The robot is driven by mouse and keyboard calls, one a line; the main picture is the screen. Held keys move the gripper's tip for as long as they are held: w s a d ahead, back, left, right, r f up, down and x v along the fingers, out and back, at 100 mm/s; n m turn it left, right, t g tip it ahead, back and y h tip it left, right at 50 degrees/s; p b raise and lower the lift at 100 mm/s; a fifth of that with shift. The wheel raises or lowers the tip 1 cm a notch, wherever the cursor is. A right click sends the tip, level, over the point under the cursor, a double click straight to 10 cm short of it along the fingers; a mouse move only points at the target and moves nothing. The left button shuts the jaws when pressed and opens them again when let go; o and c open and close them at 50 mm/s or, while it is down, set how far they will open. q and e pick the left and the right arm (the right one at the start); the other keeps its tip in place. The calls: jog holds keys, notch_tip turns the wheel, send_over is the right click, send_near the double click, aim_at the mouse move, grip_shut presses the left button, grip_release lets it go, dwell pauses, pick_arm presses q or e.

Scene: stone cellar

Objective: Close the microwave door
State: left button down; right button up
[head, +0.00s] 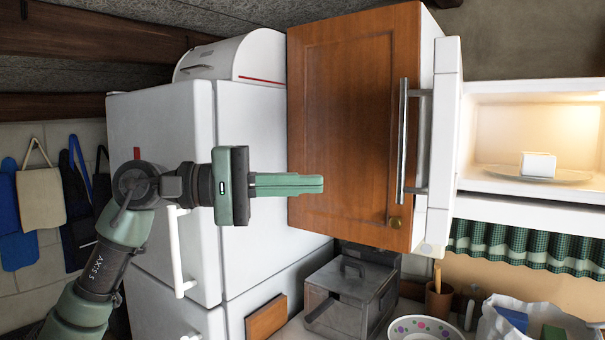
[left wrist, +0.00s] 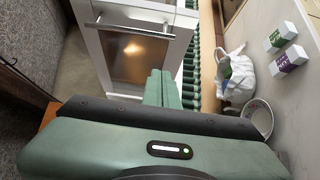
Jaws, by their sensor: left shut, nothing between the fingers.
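The microwave (head: 535,85) is at the right of the head view, its lit inside showing a plate (head: 510,174) with a white block (head: 538,164) on it. Its white-framed door (head: 444,130) stands wide open, seen nearly edge-on, with a long metal bar handle (head: 403,140) on its outer face. In the left wrist view the door's glass (left wrist: 135,58) and handle (left wrist: 135,24) face me. My left gripper (head: 322,184) is shut and empty, left of the door and apart from the handle. In the wrist view its fingertips (left wrist: 160,72) overlap the door's lower part. My right gripper is not in view.
A wooden cabinet door (head: 340,120) with a brass knob lies left of the microwave door. A white fridge (head: 255,140) stands behind my left arm. Below are a clear box (head: 350,298), a dotted bowl (head: 425,328) and a white bag (head: 540,318).

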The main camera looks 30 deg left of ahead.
pick_arm(q)
jog(key=w+d+p, duration=0.3)
jog(key=d+p, duration=0.2)
jog(key=d, duration=0.4)
jog(key=shift+w+d, duration=0.15)
jog(key=shift+w, duration=0.05)
